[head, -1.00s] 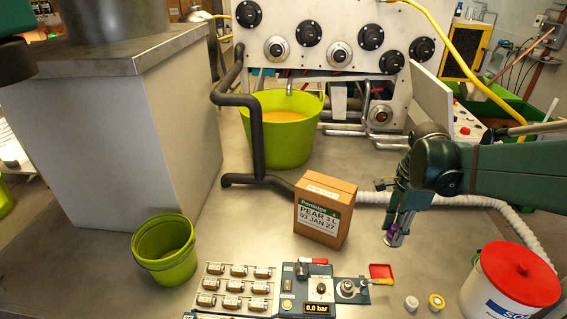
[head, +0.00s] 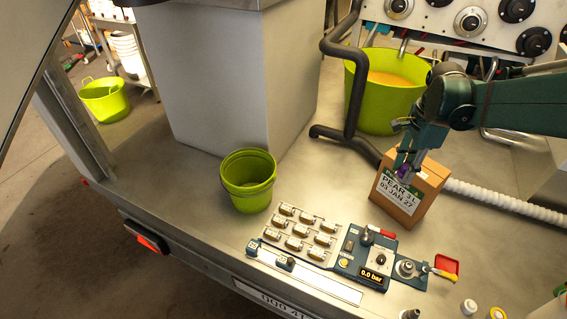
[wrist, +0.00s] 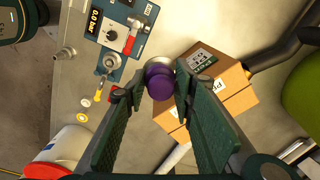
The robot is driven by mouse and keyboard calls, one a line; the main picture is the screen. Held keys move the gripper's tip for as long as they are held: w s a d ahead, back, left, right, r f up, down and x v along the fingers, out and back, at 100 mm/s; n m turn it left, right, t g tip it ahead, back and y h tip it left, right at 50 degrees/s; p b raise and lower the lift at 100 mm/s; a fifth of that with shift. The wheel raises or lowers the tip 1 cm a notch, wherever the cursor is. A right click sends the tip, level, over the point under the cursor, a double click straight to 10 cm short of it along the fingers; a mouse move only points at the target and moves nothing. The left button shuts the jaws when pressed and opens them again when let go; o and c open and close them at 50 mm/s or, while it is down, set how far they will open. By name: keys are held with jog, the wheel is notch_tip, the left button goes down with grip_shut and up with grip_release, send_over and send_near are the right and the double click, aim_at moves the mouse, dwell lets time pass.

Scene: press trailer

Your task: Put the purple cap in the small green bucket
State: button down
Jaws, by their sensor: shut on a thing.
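The purple cap (wrist: 159,81) is between the fingertips of my gripper (wrist: 157,88) in the wrist view, and the jaws are shut on it. In the head view my gripper (head: 405,165) is in front of the cardboard box, with a bit of purple at its tip. The small green bucket (head: 248,188) stands upright on the metal deck, left of my gripper and beside the grey cabinet. Its inside looks empty apart from shadow, though its floor is only partly visible.
The cardboard box (head: 425,188) stands close by my gripper. A control panel (head: 370,258) and a rack of small cylinders (head: 297,232) lie in front of the bucket. A big green tub (head: 372,115) with orange liquid stands behind. A grey cabinet (head: 215,90) rises behind the bucket.

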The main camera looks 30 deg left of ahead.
jog(key=w+a+n, duration=0.3)
jog(key=a, duration=1.2)
jog(key=n+p, duration=0.2)
jog(key=n, duration=0.4)
send_over(250, 183)
jog(key=s+d, duration=0.3)
jog(key=d, duration=0.2)
notch_tip(250, 183, down, 5)
jog(key=shift+a+f, duration=0.15)
jog(key=shift+f, duration=2.3)
notch_tip(250, 183, down, 14)
jog(key=shift+f+b, duration=0.1)
jog(key=shift+b, duration=1.05)
jog(key=shift+f+b, duration=0.35)
jog(key=shift+f, duration=1.55)
